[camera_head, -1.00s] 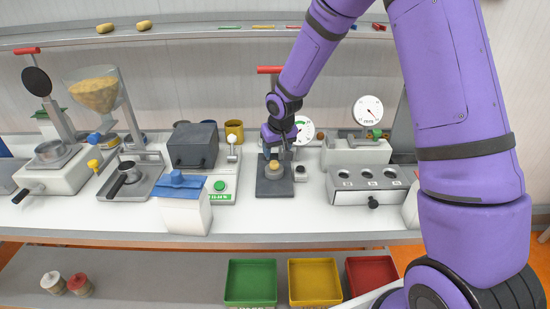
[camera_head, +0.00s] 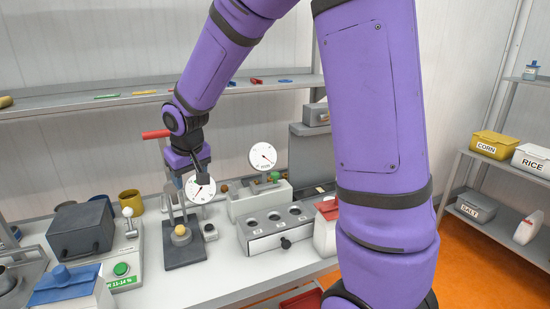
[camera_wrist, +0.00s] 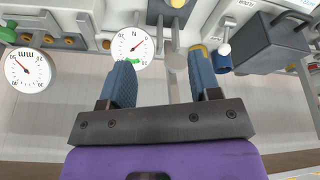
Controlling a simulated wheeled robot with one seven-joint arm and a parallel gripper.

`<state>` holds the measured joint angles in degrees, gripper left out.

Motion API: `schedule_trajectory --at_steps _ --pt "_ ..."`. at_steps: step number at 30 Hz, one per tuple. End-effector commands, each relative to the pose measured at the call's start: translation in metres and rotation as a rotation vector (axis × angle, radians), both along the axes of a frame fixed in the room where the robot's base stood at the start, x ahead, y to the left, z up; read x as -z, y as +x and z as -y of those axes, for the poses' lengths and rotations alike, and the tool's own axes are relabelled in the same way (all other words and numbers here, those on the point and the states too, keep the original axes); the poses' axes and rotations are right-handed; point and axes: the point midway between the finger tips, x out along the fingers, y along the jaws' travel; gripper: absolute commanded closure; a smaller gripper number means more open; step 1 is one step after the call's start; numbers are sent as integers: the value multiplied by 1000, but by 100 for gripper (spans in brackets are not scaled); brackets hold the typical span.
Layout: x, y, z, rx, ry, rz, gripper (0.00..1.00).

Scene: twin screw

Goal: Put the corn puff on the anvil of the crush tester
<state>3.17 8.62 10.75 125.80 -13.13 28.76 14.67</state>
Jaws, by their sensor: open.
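The crush tester (camera_head: 185,252) stands on the bench with a dark base, upright posts, a red lever handle (camera_head: 156,134) and a round white dial (camera_head: 200,188). The yellow corn puff (camera_head: 180,231) sits on its small round anvil, low between the posts. My gripper (camera_head: 190,178) is above the puff and apart from it, partly in front of the tester's upper part. In the wrist view, the blue fingers of my gripper (camera_wrist: 162,78) are spread with nothing held between them. The tester's dial (camera_wrist: 132,46) shows beside the left finger there.
A grey block with several round wells (camera_head: 276,225) and a dial gauge (camera_head: 262,156) stand right of the tester. A dark box (camera_head: 80,228), a green-button device (camera_head: 122,269) and a yellow mug (camera_head: 130,202) stand left. A shelf (camera_head: 100,105) runs behind.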

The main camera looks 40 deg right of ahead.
Motion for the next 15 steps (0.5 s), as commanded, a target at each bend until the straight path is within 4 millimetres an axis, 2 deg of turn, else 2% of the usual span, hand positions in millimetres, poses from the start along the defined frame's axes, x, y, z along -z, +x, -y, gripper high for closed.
schedule_trajectory --at_steps 1,6,15 --pt "-18 -13 4 4 -8 15 43" --pt "-62 -60 16 23 -24 42 43" --pt "-116 -153 32 47 -15 88 43"
